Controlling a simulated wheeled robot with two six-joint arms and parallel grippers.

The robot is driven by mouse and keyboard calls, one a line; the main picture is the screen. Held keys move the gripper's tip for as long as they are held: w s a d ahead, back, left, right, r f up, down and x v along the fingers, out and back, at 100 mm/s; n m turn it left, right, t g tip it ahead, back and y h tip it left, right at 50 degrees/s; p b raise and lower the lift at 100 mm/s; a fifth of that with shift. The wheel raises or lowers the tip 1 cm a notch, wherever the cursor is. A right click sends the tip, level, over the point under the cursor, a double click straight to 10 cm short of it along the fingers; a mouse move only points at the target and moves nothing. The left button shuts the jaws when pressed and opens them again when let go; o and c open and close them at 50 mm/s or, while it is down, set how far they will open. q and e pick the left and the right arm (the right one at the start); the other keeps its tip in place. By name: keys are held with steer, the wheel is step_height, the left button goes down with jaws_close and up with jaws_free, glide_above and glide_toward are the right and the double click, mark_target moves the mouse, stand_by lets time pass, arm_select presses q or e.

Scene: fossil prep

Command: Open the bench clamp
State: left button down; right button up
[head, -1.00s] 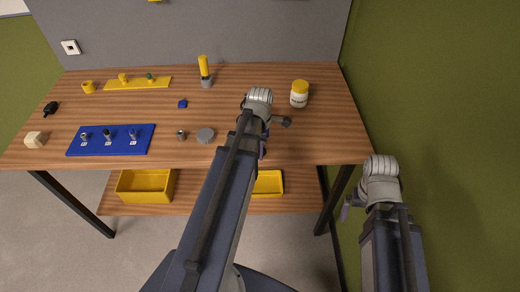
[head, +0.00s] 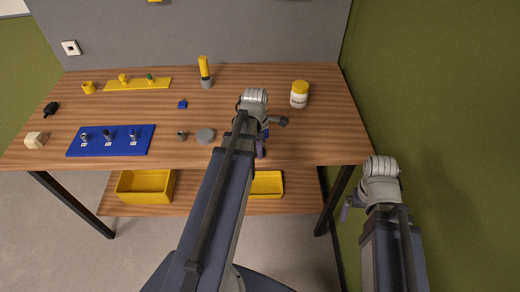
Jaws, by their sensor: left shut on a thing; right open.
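My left gripper (head: 262,148) is over the front part of the bench, right of the grey disc. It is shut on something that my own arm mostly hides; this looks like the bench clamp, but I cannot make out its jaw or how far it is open. A small blue patch shows beside the fingers. A dark grey knob-like piece sticks out to the right of my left wrist; I cannot tell whether it belongs to the clamp or to my arm. My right gripper (head: 346,210) is open and empty, off the bench's right front corner.
A white jar with a yellow lid (head: 299,94) stands right of my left wrist. A grey disc (head: 205,136) and a small metal piece (head: 182,134) lie to the left, near a blue tray (head: 75,150). Yellow bins (head: 145,198) sit on the lower shelf. The bench's right end is clear.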

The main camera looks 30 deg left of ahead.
arm_select(q)
steer(key=shift+s+a+f+t+h+b, duration=0.15)
steer(key=shift+t+h+b, duration=0.15)
steer(key=shift+h, duration=0.2)
steer(key=shift+s+a+f+t+h+b, duration=0.1)
steer(key=shift+t+h+b, duration=0.15)
steer(key=shift+h, duration=0.25)
steer(key=shift+f+t+h+b, duration=0.1)
steer(key=shift+t+h+b, duration=0.35)
steer(key=shift+h+b, duration=0.3)
steer(key=h+b, duration=0.1)
steer(key=t+h+b, duration=0.1)
steer(key=b, duration=0.1)
steer(key=t+h+b, duration=0.1)
steer(key=shift+s+a+f, duration=0.1)
steer(key=shift+a+f, duration=0.15)
steer(key=shift+r+t+h+b, duration=0.15)
steer(key=shift+t+h+b, duration=0.45)
steer(key=shift+h+b, duration=0.7)
steer(key=shift+y, duration=0.25)
steer(key=c, duration=0.8)
jaws_free()
steer(key=shift+o, duration=0.2)
steer(key=shift+r, duration=0.1)
